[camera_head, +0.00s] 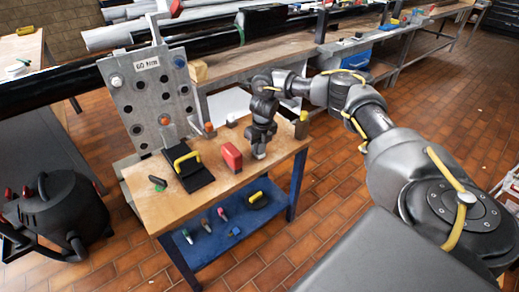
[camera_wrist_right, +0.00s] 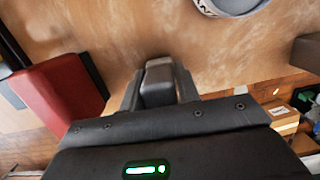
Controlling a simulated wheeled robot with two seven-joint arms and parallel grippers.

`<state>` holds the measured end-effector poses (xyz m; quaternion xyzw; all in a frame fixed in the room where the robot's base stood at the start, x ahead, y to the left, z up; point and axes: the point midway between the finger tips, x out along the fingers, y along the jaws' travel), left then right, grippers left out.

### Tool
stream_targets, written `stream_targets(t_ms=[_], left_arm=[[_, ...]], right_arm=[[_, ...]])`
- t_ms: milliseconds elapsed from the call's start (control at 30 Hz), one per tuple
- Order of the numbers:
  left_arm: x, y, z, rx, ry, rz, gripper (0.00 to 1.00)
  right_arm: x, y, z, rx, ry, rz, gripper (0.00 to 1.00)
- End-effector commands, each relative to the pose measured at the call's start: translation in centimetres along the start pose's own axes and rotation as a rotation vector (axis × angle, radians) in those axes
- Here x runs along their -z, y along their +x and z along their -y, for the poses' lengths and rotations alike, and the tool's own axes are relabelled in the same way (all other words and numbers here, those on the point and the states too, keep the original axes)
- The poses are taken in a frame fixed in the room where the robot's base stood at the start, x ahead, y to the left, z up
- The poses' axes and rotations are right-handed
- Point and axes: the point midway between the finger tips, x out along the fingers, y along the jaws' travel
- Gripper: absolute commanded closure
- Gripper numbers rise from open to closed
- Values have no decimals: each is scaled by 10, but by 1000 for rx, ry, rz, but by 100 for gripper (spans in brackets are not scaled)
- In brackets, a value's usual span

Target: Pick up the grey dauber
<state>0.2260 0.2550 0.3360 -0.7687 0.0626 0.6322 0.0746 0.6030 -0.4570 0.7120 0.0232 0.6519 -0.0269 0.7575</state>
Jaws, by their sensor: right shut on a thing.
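My right gripper (camera_head: 259,152) is low over the wooden table, right of the red block. In the right wrist view the fingers (camera_wrist_right: 158,90) are closed on the sides of a small grey block-like thing, the grey dauber (camera_wrist_right: 159,78). In the head view only a pale bit of the dauber (camera_head: 259,155) shows at the fingertips. I cannot tell whether it still touches the table. My left gripper is not in view.
A red block (camera_head: 231,157) stands just left of my right gripper, also in the wrist view (camera_wrist_right: 62,95). A black tool with a yellow handle (camera_head: 185,157) lies further left. A brown bottle (camera_head: 302,127) stands at the table's right corner.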

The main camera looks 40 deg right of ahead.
Motion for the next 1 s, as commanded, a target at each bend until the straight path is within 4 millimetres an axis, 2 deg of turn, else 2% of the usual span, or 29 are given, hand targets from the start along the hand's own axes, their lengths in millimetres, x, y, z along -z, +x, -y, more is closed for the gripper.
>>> stream_targets(t_ms=[233, 367, 500, 600, 700, 800, 1000], left_arm=[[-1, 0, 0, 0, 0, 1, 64], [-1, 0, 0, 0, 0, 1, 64], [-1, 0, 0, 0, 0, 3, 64], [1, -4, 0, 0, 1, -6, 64], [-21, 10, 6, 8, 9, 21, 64], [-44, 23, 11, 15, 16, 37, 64], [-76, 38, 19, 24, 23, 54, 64]], right_arm=[[-1, -2, 0, 0, 0, 1, 91], [-3, -11, 0, -1, 1, 3, 91], [-6, -31, 0, -1, 1, 4, 91], [1, -52, -13, -4, -7, 4, 91], [10, -81, -29, -2, -8, 6, 91], [16, -101, -39, 1, -7, 4, 91], [44, -123, -76, 0, -8, 2, 91]])
